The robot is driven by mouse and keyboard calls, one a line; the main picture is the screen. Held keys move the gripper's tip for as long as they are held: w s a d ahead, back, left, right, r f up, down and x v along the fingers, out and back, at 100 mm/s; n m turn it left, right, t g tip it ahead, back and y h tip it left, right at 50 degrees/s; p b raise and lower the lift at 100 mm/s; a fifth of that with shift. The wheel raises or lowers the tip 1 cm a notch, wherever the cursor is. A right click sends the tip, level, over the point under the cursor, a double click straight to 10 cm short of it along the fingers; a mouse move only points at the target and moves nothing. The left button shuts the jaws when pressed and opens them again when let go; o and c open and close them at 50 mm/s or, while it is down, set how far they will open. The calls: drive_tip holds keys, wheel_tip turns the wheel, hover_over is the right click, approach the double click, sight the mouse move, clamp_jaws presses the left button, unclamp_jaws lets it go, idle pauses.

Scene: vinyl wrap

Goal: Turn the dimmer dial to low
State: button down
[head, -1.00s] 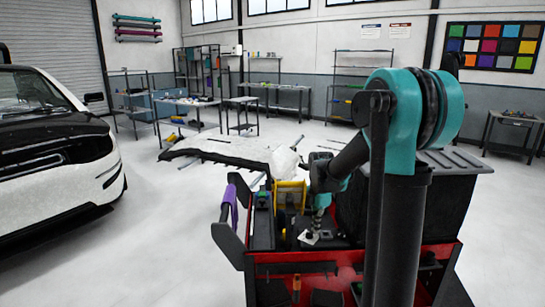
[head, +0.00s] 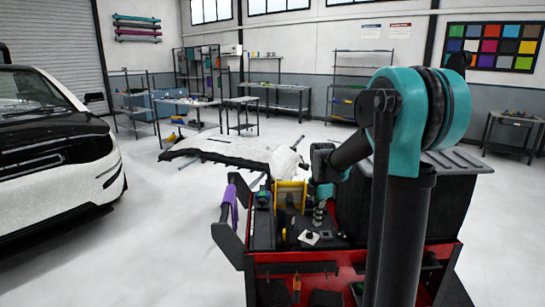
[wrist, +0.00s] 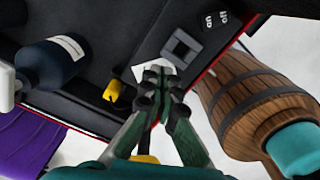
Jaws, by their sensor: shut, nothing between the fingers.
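The dimmer dial (head: 309,236) appears to be a small dark knob on a white plate, lying on the dark top of the red cart. My gripper (head: 318,222) points down just above and slightly right of it, apparently apart from it. In the wrist view my gripper (wrist: 160,76) has its fingertips together with nothing between them. The white plate (wrist: 143,73) shows partly behind the fingertips, which hide the knob. The dial's setting is too small to read.
A grey square piece (wrist: 187,46) lies beside the plate. A dark bottle (wrist: 52,62), a yellow item (wrist: 115,92) and a wooden barrel-shaped object (wrist: 250,108) are around the gripper. The red cart (head: 350,267) has a purple roll (head: 229,207) at its left side. A car (head: 50,140) stands left.

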wheel_tip(320, 180, up, 3)
drive_tip(key=shift+r, duration=0.1)
idle(0.4)
